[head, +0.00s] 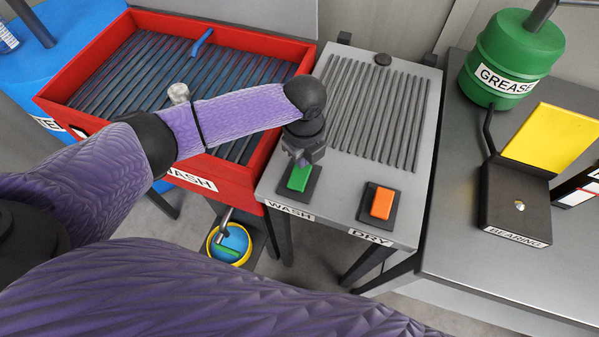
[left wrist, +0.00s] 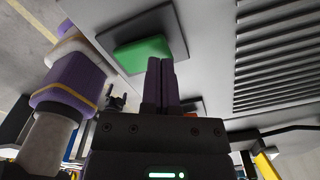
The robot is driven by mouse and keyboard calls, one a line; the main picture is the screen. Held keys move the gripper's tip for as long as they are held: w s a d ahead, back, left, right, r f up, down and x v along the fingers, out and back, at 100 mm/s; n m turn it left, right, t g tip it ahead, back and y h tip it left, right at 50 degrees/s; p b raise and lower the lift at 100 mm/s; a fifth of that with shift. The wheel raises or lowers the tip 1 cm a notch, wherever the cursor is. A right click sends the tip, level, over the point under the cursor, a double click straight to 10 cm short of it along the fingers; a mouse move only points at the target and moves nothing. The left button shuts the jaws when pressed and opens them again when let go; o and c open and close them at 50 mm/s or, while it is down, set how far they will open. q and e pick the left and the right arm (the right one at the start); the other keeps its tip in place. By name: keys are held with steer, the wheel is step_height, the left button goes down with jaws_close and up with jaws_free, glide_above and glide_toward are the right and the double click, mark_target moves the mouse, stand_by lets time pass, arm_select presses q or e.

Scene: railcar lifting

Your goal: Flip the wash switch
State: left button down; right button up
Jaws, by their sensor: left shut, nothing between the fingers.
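The wash switch is a green rocker (head: 299,177) on a dark base plate, above the WASH label (head: 290,210) on the grey ribbed counter (head: 425,190). My left gripper (head: 301,158) is shut and empty, pointing down just at the far edge of the green switch. In the left wrist view the closed fingertips (left wrist: 160,62) lie beside the green switch (left wrist: 145,50); I cannot tell whether they touch it. An orange switch (head: 382,203) with the DRY label (head: 371,237) sits to the right.
A red wash basin (head: 275,150) with a ribbed floor and a blue-handled tool (head: 202,43) stands left of the counter. A green GREASE drum (head: 508,50), a yellow panel (head: 552,137) and a BEARING box (head: 515,205) stand on the right table. A round yellow-rimmed pedal (head: 229,244) is below.

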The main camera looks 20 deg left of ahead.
arm_select(q)
steer(key=shift+f+b, duration=0.35)
steer(key=shift+f, duration=0.35)
steer(key=shift+r, duration=0.1)
step_height(320, 180, up, 7)
steer(key=p, duration=0.7)
steer(key=shift+r+p, duration=0.1)
steer(key=shift+p, duration=0.3)
